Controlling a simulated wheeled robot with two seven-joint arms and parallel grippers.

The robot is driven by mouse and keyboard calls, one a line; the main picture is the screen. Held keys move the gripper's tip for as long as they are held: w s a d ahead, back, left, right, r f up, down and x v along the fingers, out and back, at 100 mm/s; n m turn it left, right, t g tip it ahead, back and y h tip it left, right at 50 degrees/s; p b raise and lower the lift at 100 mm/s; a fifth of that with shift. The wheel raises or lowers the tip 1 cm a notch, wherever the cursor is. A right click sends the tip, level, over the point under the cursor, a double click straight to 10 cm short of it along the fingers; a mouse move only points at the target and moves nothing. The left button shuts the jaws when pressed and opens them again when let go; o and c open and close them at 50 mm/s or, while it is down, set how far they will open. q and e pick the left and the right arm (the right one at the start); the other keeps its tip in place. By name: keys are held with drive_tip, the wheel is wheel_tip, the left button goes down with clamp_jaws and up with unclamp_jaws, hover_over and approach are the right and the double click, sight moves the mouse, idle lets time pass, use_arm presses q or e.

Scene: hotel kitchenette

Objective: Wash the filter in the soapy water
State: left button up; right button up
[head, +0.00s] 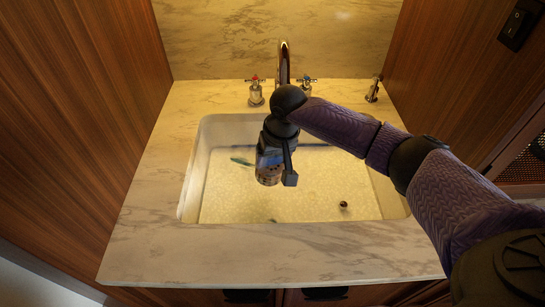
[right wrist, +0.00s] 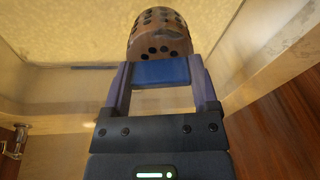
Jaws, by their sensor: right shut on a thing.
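The filter (right wrist: 158,35) is a brownish cylinder with dark round holes and a blue part at its near end. In the right wrist view my right gripper (right wrist: 162,80) is shut on it at the blue part. In the head view the filter (head: 268,176) hangs below the right gripper (head: 272,158), over the left middle of the sink (head: 188,190). The sink holds pale yellowish, speckled soapy water (head: 300,200). I cannot tell whether the filter's lower end touches the water. My left gripper is not in view.
A faucet (head: 284,62) with a red-marked tap (head: 256,92) and a blue-marked tap (head: 306,86) stands behind the sink. A small metal dispenser (head: 373,90) is at the back right. A small dark round thing (head: 344,205) and a greenish thing (head: 242,161) show in the sink. Wooden walls flank the marble counter (head: 150,220).

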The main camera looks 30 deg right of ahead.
sight(274, 165)
wheel_tip(274, 165, down, 4)
drive_tip(key=b, duration=0.2)
drive_tip(key=shift+r+b, duration=0.25)
drive_tip(key=shift+b, duration=0.05)
wheel_tip(274, 165, down, 9)
drive_tip(key=b, duration=0.3)
drive_tip(key=shift+r, duration=0.1)
drive_tip(key=shift+f+b, duration=0.45)
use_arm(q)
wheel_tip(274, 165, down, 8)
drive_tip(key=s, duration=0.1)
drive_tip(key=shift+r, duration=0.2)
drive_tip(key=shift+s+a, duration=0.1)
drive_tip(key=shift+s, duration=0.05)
